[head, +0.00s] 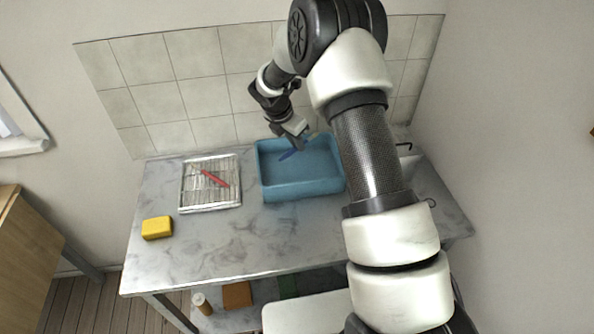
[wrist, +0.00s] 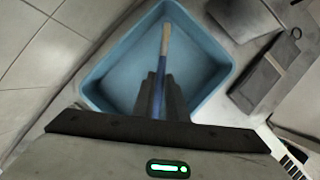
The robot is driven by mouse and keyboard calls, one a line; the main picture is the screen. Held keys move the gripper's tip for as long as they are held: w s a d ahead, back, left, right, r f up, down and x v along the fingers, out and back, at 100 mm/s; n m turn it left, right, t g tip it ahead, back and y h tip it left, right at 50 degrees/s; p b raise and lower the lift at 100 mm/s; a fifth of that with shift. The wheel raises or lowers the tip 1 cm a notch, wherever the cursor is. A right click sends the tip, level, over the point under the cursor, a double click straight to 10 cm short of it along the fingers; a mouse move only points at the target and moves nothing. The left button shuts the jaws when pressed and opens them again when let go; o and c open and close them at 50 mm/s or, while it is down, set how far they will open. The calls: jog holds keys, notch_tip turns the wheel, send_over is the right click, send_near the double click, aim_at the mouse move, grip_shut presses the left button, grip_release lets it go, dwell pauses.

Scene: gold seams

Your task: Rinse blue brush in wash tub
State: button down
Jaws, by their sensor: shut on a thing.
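The blue wash tub (head: 300,190) stands on the marble counter against the tiled wall. Its inside also shows in the wrist view (wrist: 112,82). My gripper (head: 301,141) is over the back left part of the tub, shut on the blue brush (head: 288,155). In the wrist view the brush (wrist: 161,72) sticks out between the gripper fingers (wrist: 160,97), its pale tan end pointing away over the tub's inside. I cannot tell whether the brush touches the tub or any water.
A wire rack (head: 210,207) with a red brush-like tool (head: 215,179) lies left of the tub. A yellow block (head: 157,228) sits at the counter's left. The counter front (head: 240,250) is clear.

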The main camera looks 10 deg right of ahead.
jog(key=shift+r+p, duration=1.55)
jog(key=shift+r, duration=0.55)
